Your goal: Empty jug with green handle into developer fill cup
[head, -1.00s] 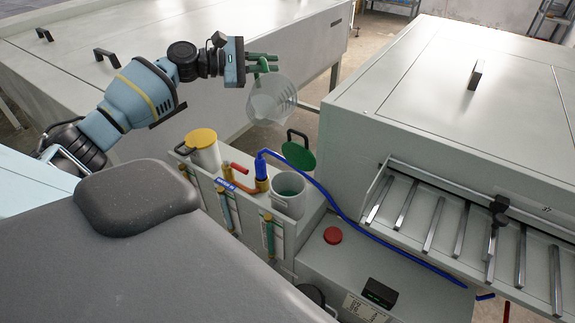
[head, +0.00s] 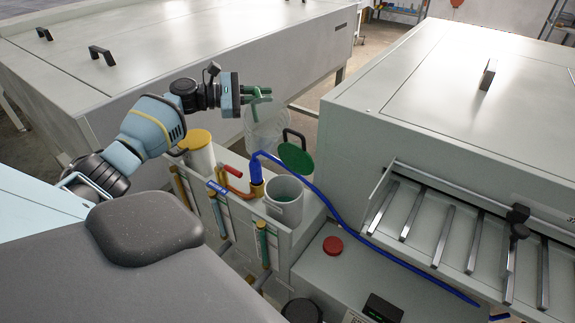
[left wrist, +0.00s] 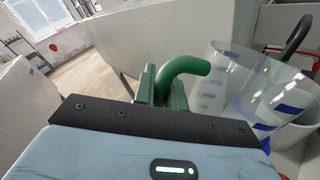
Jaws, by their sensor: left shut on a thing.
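The clear jug with a green handle (head: 266,128) hangs from my left gripper (head: 262,94), which is shut on the handle. The jug looks close to upright, behind the cups. In the left wrist view, the green handle (left wrist: 184,66) is between the fingers and the transparent jug body (left wrist: 232,85) with blue marks is to the right. The open white cup (head: 284,206), with a green lid (head: 296,158) raised behind it, stands in the tank unit, in front of and below the jug. I cannot tell how much liquid the jug holds. My right gripper is not in view.
A yellow-lidded cup (head: 197,150) stands left of the open cup. A blue pipe and hose (head: 256,168) and a red-handled valve (head: 233,171) sit between them. The plate processor (head: 440,110) fills the right. A red button (head: 333,245) is in front.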

